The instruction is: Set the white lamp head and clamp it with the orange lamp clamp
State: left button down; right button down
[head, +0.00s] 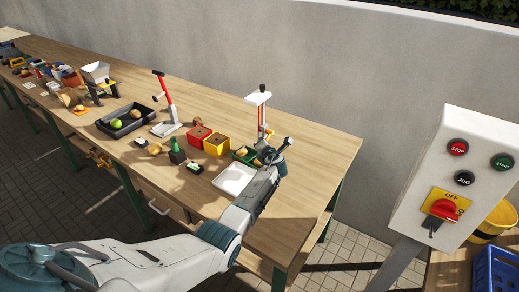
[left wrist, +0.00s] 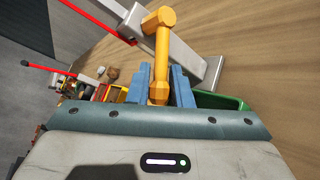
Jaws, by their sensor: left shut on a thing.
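The white lamp head (head: 258,98) is at the top of an upright post at the back of the bench. The orange lamp clamp (left wrist: 158,45) is a T-shaped handle in the left wrist view, beside a grey metal post (left wrist: 125,20). My left gripper (left wrist: 161,88) is shut on the clamp's lower stem, with a blue finger on each side. My right gripper is not in view.
A white tray (head: 226,187) lies just left of my left arm, and a green box (head: 240,151) is close behind it. Yellow and red boxes (head: 217,144) stand further left. A control panel (head: 465,165) stands off the bench's right end. The bench's right end is clear.

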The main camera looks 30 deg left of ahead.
pick_arm(q)
jog(key=c, duration=1.5)
grip_release()
jog(key=shift+r, duration=0.1)
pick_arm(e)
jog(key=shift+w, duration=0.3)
pick_arm(q)
jog(key=shift+s+d, duration=0.1)
jog(key=shift+d, duration=0.05)
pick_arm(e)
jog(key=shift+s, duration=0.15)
pick_arm(q)
jog(key=shift+s+d, duration=0.15)
jog(key=v, duration=1)
jog(key=shift+s+r+p, duration=0.1)
jog(key=shift+r+p, duration=0.05)
jog(key=shift+p, duration=0.15)
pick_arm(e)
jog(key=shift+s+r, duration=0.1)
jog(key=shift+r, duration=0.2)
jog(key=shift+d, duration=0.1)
